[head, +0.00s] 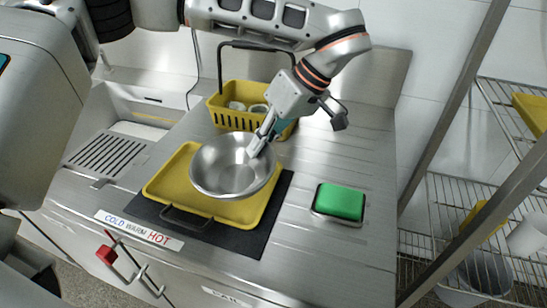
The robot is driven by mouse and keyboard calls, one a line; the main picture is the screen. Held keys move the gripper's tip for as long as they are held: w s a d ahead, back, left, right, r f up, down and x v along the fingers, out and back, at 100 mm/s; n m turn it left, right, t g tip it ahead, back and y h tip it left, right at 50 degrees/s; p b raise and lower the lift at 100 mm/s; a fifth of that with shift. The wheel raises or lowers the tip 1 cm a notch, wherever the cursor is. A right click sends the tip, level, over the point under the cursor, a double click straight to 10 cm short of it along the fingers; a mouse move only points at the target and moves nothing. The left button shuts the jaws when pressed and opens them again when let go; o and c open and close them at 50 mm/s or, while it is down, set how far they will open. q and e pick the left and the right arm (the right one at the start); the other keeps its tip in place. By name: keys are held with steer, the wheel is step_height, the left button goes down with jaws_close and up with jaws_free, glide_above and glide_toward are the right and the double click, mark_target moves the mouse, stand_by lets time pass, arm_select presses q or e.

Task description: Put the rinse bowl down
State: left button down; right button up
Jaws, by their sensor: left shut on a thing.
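The rinse bowl (225,176) is a round, shiny metal bowl in the middle of the head view. It appears over the yellow tray (160,188), which lies on a dark mat (272,222). My left gripper (258,146) is shut on the bowl's rim at its upper right side. The bowl looks roughly level and empty. I cannot tell whether its base touches the tray, since the bowl hides that part. My right gripper is not in view.
A yellow basket (226,118) holding pale items stands behind the tray. A green sponge (340,201) sits in a metal dish to the right. A sink with a drain grate (108,154) is at the left. Wire shelves (465,200) stand at the right. Counter right of the mat is partly clear.

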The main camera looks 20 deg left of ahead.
arm_select(q)
steer(key=w+d+r+n+t+h+b, duration=0.1)
steer(key=w+d+r+n+h+b, duration=0.35)
steer(key=n, duration=1.05)
steer(key=w+d+r+n+h+b, duration=0.2)
steer(key=w+d+r+n+h, duration=0.6)
steer(key=n, duration=0.8)
steer(key=b, duration=0.2)
glide_toward(333, 160)
steer(key=shift+s+d+r+h, duration=0.1)
steer(key=shift+d+r+h, duration=0.1)
steer(key=shift+d, duration=0.3)
steer(key=shift+s+d+r+h, duration=0.15)
steer(key=shift+d+r, duration=0.1)
steer(key=shift+d, duration=0.3)
steer(key=shift+f, duration=0.4)
step_height(333, 160, down, 4)
steer(key=shift+f+b, duration=0.1)
steer(key=shift+b, duration=0.5)
steer(key=shift+f, duration=0.1)
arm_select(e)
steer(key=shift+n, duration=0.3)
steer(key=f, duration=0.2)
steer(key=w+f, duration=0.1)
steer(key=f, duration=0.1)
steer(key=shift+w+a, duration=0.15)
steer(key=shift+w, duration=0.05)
